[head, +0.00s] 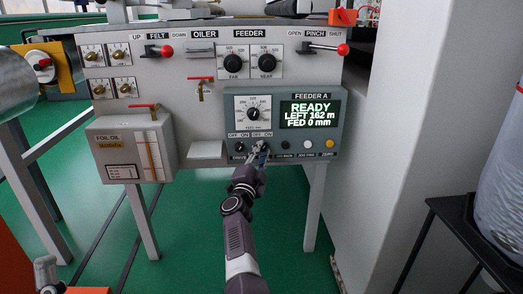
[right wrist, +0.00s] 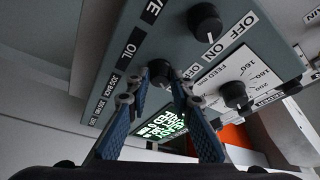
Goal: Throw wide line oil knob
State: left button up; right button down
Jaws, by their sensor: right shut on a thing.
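The oil knob (right wrist: 160,72) is a small black rotary knob on the grey feeder panel (head: 232,103), by the OIL label in the right wrist view. In the head view my gripper mostly hides it, under the second OFF–ON marking. My right gripper (head: 260,150) reaches up to it from below. In the right wrist view the blue fingers of the gripper (right wrist: 158,92) are closed around the knob, one on each side. Which way the knob points is not clear.
The drive knob (head: 240,147) sits just left of the oil knob. A feed dial (head: 253,114) and a lit screen (head: 310,114) reading READY are above. Several push buttons lie to the right. The foil oil tank (head: 132,150) hangs at left.

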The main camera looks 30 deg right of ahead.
pick_arm(q)
jog(key=shift+w+f+g, duration=0.3)
jog(key=shift+w, duration=0.05)
pick_arm(e)
jog(key=c, duration=1.7)
grip_release()
pick_arm(q)
jog(key=shift+d, duration=0.1)
jog(key=shift+f, duration=0.1)
